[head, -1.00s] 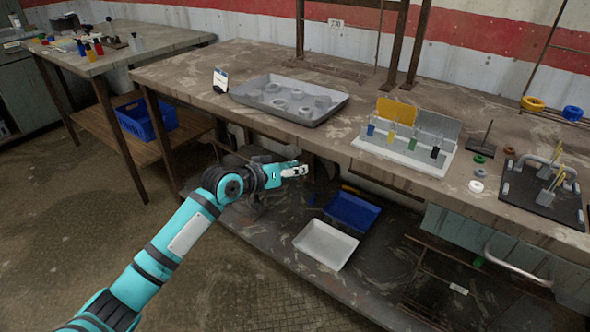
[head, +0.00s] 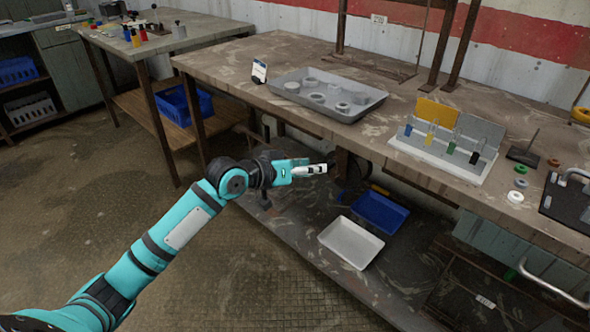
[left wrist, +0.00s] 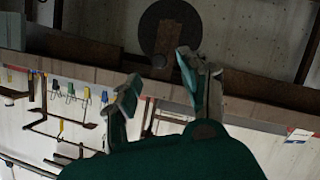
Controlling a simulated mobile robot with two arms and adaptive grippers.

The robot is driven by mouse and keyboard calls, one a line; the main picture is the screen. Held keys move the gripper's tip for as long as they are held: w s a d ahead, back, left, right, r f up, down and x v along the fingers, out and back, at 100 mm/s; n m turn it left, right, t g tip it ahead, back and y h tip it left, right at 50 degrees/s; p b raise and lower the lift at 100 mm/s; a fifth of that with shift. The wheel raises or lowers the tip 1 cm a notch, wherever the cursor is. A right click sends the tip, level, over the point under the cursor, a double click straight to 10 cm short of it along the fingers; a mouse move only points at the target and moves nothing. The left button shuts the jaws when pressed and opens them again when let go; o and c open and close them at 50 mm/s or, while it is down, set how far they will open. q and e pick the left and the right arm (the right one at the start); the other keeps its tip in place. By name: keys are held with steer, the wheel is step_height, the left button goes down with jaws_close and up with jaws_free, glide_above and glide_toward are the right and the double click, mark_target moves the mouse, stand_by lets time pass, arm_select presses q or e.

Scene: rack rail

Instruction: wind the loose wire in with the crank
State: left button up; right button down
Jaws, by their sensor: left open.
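My left gripper (head: 322,170) is at the front of the long workbench, near the height of its top edge in the picture. It is open and empty, and its two fingers also show in the left wrist view (left wrist: 158,76). Beyond the fingertips in that view is a dark round disc (left wrist: 150,28) with a brown bar (left wrist: 171,38) across it; this may be the reel and crank, but I cannot tell for sure. The fingers overlap its lower edge in the picture; contact cannot be told. I cannot make out the loose wire. My right gripper is not in view.
The workbench (head: 300,50) carries a grey tray (head: 375,97) of round parts and a white rack (head: 440,165) with coloured pieces. A white bin (head: 350,243) and a blue bin (head: 380,211) stand on the lower shelf. Floor left of the bench is clear.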

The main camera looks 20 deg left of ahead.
arm_select(q)
steer(key=v, duration=0.5)
steer(key=shift+s+a+r, duration=0.1)
steer(key=shift+s+a, duration=0.05)
steer(key=shift+s, duration=0.1)
